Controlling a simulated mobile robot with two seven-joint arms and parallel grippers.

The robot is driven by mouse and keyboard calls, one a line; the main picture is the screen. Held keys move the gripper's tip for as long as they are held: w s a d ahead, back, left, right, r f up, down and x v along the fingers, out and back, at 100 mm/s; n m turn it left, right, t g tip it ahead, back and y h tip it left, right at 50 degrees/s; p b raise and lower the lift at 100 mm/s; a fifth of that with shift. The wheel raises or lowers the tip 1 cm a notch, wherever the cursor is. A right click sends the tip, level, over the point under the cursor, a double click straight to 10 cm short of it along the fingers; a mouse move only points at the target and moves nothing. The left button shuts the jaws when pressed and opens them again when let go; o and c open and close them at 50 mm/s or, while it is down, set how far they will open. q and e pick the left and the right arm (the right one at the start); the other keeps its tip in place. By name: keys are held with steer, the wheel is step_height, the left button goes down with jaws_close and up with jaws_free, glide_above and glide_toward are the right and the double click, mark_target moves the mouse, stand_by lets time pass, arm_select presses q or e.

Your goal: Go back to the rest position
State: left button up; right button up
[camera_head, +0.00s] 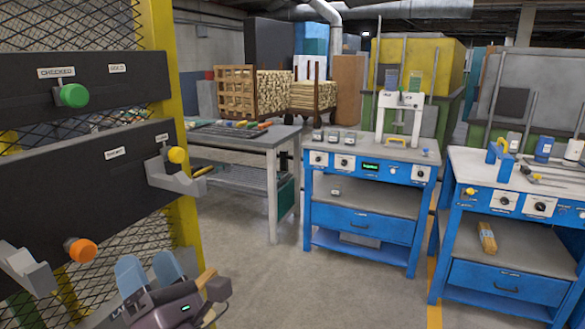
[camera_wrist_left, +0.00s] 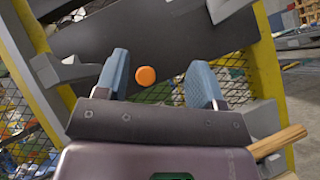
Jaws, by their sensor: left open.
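My left gripper (camera_head: 149,268) is at the lower left of the head view, in front of the dark rack panel (camera_head: 92,190). Its two blue fingers are apart with nothing between them. In the left wrist view the open gripper (camera_wrist_left: 158,70) faces the panel, and an orange round knob (camera_wrist_left: 146,76) appears in the gap, beyond the fingers. The orange knob (camera_head: 80,249) also shows in the head view, left of the gripper. A wooden stick (camera_head: 206,277) shows just right of the gripper; what supports it is hidden. My right gripper is out of view.
The rack carries a green knob (camera_head: 74,95), a yellow knob (camera_head: 177,155) and grey brackets (camera_head: 176,182). A grey table (camera_head: 262,142), a blue bench with a press (camera_head: 365,190) and another blue bench (camera_head: 505,230) stand beyond. Open floor (camera_head: 300,285) lies between.

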arm_select(q)
steer(key=w+d+f+m+t+h, duration=0.1)
steer(key=d+m+t+h, duration=0.3)
steer(key=m+h, duration=0.6)
steer(key=w+d+f+m+t+h, duration=0.1)
steer(key=d+m+t+h, duration=0.35)
steer(key=m, duration=0.75)
step_height(320, 180, down, 15)
steer(key=a+m+g+h, duration=0.2)
steer(key=m+g+h, duration=0.6)
steer(key=m, duration=0.6)
steer(key=s+a+f+m+g+y+p, duration=0.1)
steer(key=s+a+f+g+y, duration=0.1)
steer(key=s+a+f, duration=0.4)
steer(key=s+a+f+m+g+y+p, duration=0.1)
steer(key=s+a+f+g, duration=0.4)
steer(key=s+f, duration=0.9)
steer(key=shift+s+a+y, duration=0.2)
steer(key=shift+a+y, duration=0.45)
